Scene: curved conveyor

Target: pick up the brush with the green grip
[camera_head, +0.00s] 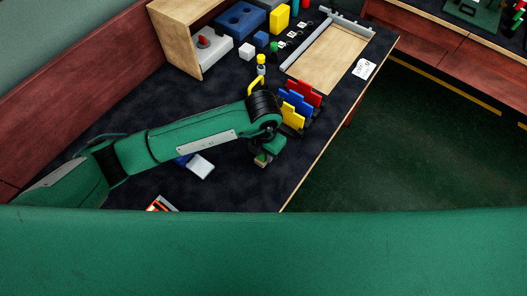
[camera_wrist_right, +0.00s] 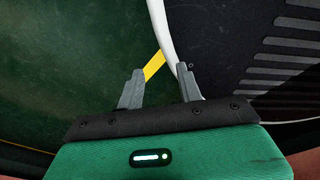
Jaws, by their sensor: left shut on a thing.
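My left gripper (camera_head: 264,155) points down over the dark tabletop near its front right edge. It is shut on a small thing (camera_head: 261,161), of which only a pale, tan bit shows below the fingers. The arm and wrist hide the rest, so I cannot tell whether it is the brush with the green grip. No brush shows clearly elsewhere. My right gripper (camera_wrist_right: 160,73) is open and empty in the right wrist view, with floor and a white curved edge beyond it. It does not show in the head view.
Red, blue and yellow stepped pieces (camera_head: 297,100) stand just beyond the left wrist. A white block (camera_head: 201,166) lies beside the forearm. A wooden box (camera_head: 187,60) and a wooden tray (camera_head: 328,58) are farther back. A white card (camera_head: 364,69) lies near the right edge.

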